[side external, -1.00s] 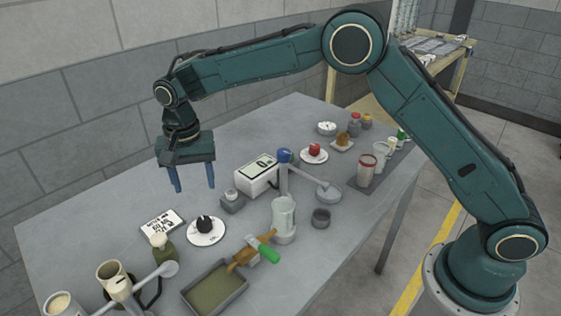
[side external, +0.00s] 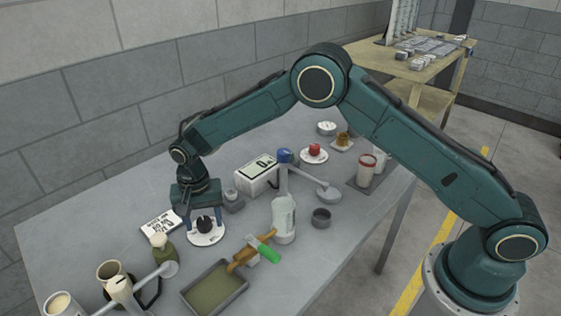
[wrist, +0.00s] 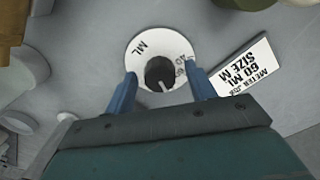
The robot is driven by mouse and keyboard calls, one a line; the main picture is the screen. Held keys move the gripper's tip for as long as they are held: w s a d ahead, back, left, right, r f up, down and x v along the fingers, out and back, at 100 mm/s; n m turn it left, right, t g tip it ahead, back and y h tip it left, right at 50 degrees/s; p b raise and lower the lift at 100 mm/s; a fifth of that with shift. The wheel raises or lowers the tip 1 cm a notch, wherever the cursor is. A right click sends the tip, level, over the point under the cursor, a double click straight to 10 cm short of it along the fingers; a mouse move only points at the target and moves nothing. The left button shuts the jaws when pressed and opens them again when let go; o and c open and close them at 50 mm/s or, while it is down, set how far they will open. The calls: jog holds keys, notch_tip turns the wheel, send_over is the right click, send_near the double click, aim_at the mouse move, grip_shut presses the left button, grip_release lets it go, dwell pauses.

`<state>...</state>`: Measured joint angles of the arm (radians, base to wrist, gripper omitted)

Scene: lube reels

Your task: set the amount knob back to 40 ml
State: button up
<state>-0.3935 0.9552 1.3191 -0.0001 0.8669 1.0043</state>
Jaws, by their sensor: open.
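The amount knob (side external: 205,223) is black and round, on a white dial plate (side external: 207,238) that lies on the table at the left. In the wrist view the knob (wrist: 160,72) shows a pale pointer line, and the dial (wrist: 148,45) carries "ML" and partly hidden numbers. My gripper (side external: 203,224) is open, pointing down, low over the dial. In the wrist view its two blue fingers (wrist: 161,88) stand on either side of the knob, with gaps between them and it. Whether the fingertips reach down beside the knob is hard to tell.
A white card (wrist: 244,66) reading "60 ML SIZE M" lies beside the dial.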

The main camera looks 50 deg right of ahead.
jog(key=shift+f, duration=0.3)
jog(key=shift+c, duration=0.2)
jog(key=c, duration=0.9)
